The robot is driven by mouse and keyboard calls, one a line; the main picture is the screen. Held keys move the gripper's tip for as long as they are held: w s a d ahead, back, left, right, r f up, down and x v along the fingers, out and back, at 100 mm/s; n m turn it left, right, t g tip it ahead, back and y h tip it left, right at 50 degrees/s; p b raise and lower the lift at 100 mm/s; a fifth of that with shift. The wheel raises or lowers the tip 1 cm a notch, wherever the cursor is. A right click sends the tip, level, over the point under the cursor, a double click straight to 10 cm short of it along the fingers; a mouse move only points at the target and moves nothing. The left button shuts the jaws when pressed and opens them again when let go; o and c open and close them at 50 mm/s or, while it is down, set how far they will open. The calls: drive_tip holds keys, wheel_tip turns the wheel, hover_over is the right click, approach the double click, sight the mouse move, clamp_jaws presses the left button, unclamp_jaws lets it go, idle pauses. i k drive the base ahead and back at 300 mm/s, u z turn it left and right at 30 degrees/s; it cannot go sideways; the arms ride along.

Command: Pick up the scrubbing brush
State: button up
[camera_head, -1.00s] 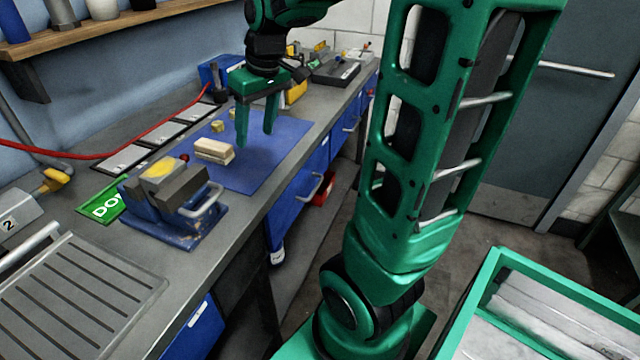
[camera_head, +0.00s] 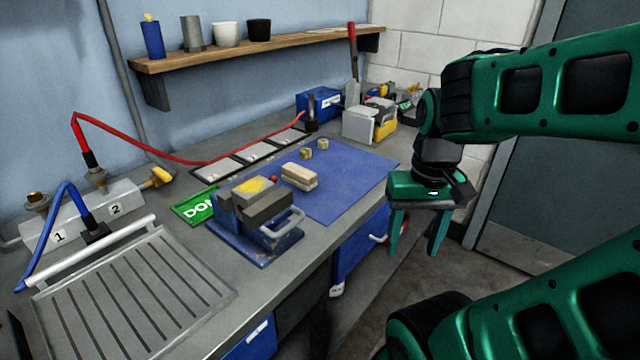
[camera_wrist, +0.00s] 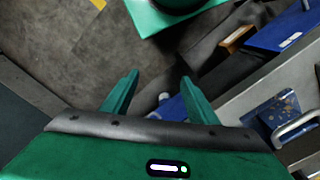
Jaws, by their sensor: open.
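A pale, two-layered wooden block (camera_head: 299,177) lies on the blue mat (camera_head: 345,185) on the workbench in the head view. It looks like the scrubbing brush, but its bristles are too small to make out for certain. My gripper (camera_head: 415,248) is open and empty, to the right of the mat and past the bench's front edge, with its fingers pointing down. In the wrist view my gripper (camera_wrist: 160,76) has its fingers apart, with floor and the bench's side beyond them. The block is not visible in that view.
A blue vise (camera_head: 258,225) stands left of the block, near the front edge. Two small yellowish cubes (camera_head: 314,149) sit behind the block. A red hose (camera_head: 190,162) runs along the back. A wooden shelf (camera_head: 260,48) hangs above. The mat's right part is clear.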

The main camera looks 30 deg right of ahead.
sight(303, 179)
drive_tip(key=k, duration=1.15)
drive_tip(key=z, duration=0.4)
drive_tip(key=i, duration=1.6)
drive_tip(key=u, duration=0.65)
